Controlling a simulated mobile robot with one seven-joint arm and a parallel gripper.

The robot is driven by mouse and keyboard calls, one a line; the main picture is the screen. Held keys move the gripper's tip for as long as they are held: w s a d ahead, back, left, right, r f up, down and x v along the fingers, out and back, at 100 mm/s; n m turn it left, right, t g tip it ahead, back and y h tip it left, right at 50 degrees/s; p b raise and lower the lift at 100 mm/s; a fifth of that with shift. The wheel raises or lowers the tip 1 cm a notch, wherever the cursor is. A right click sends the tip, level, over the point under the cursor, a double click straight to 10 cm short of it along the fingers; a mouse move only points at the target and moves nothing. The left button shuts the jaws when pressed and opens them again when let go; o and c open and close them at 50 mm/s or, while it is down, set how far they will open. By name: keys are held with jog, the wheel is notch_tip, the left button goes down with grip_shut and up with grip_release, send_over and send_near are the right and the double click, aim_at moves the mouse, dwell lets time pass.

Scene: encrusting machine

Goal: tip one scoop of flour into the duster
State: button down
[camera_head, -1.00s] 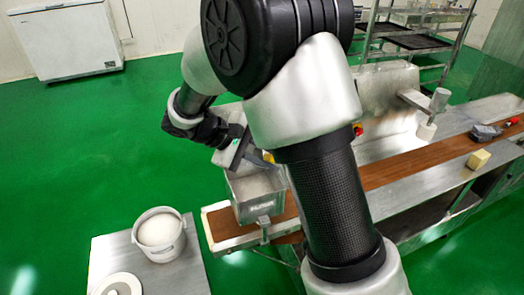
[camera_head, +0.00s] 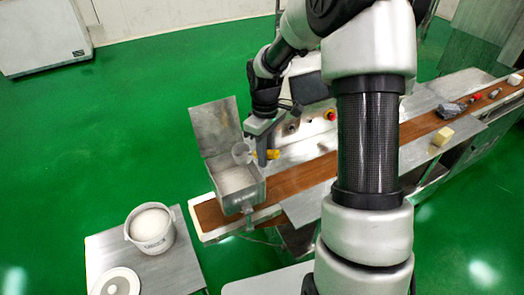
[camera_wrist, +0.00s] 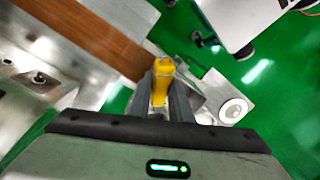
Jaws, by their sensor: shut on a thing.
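The duster (camera_head: 258,193) is a metal box at the left end of the conveyor, its lid (camera_head: 213,126) standing open. White flour (camera_head: 236,180) shows inside it. My gripper (camera_head: 264,156) is shut on the scoop's yellow handle, which shows between the fingers in the wrist view (camera_wrist: 161,84). The scoop's grey cup (camera_head: 241,153) is over the back part of the duster and looks tilted; whether flour remains in it I cannot tell. The white flour bucket (camera_head: 150,238) stands apart on a low metal table, front left.
A round white lid (camera_head: 118,282) lies on the low table (camera_head: 187,262). The brown conveyor belt (camera_head: 300,178) runs right, past a yellow block (camera_head: 443,136) and a grey bundle (camera_head: 450,110). Machine panels stand close behind my gripper. Green floor is clear at left.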

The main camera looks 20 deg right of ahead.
jog(key=shift+w+d+f+y, duration=0.1)
jog(key=shift+d+f+y, duration=0.3)
jog(key=shift+y, duration=0.6)
jog(key=r, duration=0.2)
jog(key=shift+a+r, duration=0.2)
jog(key=shift+r, duration=0.15)
jog(key=shift+r+g, duration=0.3)
jog(key=shift+r, duration=0.95)
